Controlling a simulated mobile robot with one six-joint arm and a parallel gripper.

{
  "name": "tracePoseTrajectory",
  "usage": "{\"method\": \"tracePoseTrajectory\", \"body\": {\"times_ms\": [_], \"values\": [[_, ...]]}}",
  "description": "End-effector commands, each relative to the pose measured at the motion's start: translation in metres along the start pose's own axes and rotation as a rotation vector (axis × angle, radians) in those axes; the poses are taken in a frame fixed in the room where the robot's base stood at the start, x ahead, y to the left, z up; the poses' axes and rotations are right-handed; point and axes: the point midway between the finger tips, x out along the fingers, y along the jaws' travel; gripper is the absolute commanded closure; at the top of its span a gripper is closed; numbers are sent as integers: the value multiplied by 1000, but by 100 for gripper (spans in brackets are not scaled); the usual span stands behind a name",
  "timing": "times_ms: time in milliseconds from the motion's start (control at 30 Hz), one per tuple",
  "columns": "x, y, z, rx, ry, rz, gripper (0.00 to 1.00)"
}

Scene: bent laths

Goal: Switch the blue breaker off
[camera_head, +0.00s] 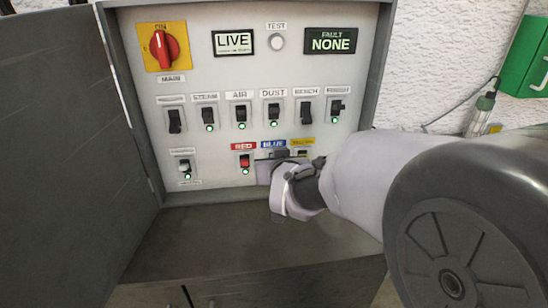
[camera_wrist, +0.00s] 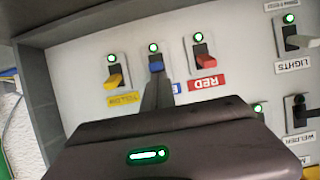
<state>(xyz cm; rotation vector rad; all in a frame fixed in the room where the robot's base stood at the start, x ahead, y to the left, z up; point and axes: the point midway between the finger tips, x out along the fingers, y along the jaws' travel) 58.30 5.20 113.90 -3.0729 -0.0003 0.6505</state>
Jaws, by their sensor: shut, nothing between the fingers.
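The blue breaker (camera_wrist: 156,65) is a small blue toggle in the panel's lower row, in the wrist view between the yellow breaker (camera_wrist: 115,80) and the red breaker (camera_wrist: 203,58). A green lamp (camera_wrist: 153,47) by it is lit. Its blue label (camera_head: 273,143) shows in the head view, but my gripper (camera_head: 277,154) hides the toggle there. My gripper (camera_wrist: 156,77) is shut and empty, its tips right at the blue toggle; I cannot tell whether they touch it. Part of the blue label is hidden behind the fingers in the wrist view.
A row of black breakers (camera_head: 241,112) runs above. The red main switch (camera_head: 164,49) is at top left. Displays read LIVE (camera_head: 233,42) and NONE (camera_head: 330,41). The open cabinet door (camera_head: 65,150) stands at left; a ledge (camera_head: 215,235) lies below the panel.

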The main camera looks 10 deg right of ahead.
Motion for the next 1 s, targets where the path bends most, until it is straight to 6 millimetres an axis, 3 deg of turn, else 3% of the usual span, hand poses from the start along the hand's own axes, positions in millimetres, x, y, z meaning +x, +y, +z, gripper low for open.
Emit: {"method": "tracePoseTrajectory", "body": {"times_ms": [200, 1000], "values": [[1, -1, 15, -1, 0, 0, 100], [-7, -1, -3, 0, -1, 0, 100]]}}
